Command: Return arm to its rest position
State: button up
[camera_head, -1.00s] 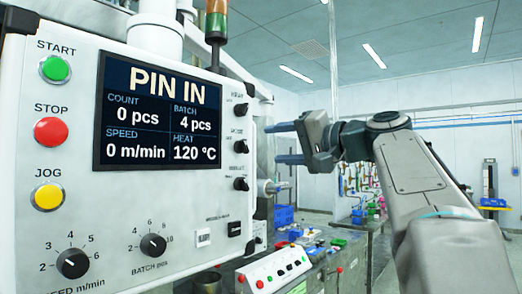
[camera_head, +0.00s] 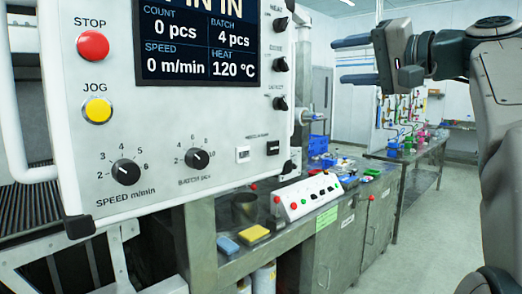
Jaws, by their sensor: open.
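My gripper (camera_head: 354,61) is at the upper right, its two bluish fingers pointing left and spread apart with nothing between them. My arm (camera_head: 502,110) rises along the right edge and bends over to the gripper. The gripper is raised in the air, to the right of the control panel and apart from it in the picture. The white control panel (camera_head: 215,125) fills the upper left. Its screen (camera_head: 197,42) reads 0 pcs, batch 4 pcs, 0 m/min and heat 120 °C; the top line is cut off.
The panel has a red STOP button (camera_head: 93,45), a yellow JOG button (camera_head: 97,110) and knobs. Below stands a metal bench (camera_head: 350,225) with a button box (camera_head: 307,196), a yellow block (camera_head: 253,234) and a blue block (camera_head: 225,244). The floor (camera_head: 425,250) at lower right is clear.

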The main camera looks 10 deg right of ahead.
jog(key=a+f+m+g+h+p, duration=0.1)
jog(key=a+f+g+h+p, duration=0.15)
jog(key=f, duration=0.95)
jog(key=a+f+g+h+p, duration=0.15)
jog(key=a+f+g, duration=0.25)
jog(key=f, duration=0.8)
jog(key=s+a+f+n+g+h+p, duration=0.1)
jog(key=s+f+n+g+h, duration=0.1)
jog(key=s+f, duration=0.6)
jog(key=s+a+f+n+g+h, duration=0.1)
jog(key=s+f+n+g+h, duration=0.2)
jog(key=s+f, duration=0.5)
notch_tip(320, 180, down, 7)
jog(key=shift+f+n+h+p, duration=0.2)
jog(key=shift+n+h+p, duration=0.15)
jog(key=shift+h, duration=0.35)
jog(key=shift+s, duration=0.1)
